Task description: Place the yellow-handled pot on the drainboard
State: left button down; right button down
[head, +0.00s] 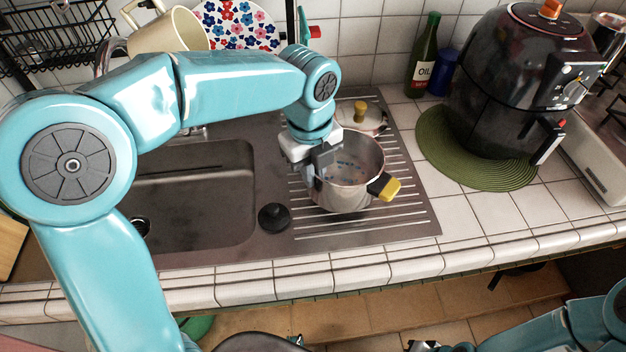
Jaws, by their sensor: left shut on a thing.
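The yellow-handled pot (345,196) is a steel pot with a yellow handle at its lower right. It is upright over the ribbed drainboard (400,222), right of the sink basin. I cannot tell if its base touches the ribs. My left gripper (322,160) comes down from above and is shut on the pot's left side, hiding the handle there. My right gripper (428,346) shows only in part at the bottom edge, away from the pot, and its jaws cannot be made out.
A lid with a yellow knob (361,112) lies behind the pot. A black sink plug (273,216) is to its left. The sink basin (195,195) is empty. A green mat (450,155) with a black air fryer (510,75) and an oil bottle (424,60) stand to the right.

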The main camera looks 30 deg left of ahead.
pick_arm(q)
notch_tip(320, 180, down, 3)
jog(key=shift+w, duration=0.15)
jog(key=c, duration=1.2)
grip_release()
jog(key=shift+f, duration=0.1)
jog(key=r, duration=0.7)
jog(key=r+p, duration=0.1)
jog(key=r, duration=0.3)
jog(key=shift+s+a+r, duration=0.1)
jog(key=shift+s+r, duration=0.25)
jog(key=shift+r, duration=0.25)
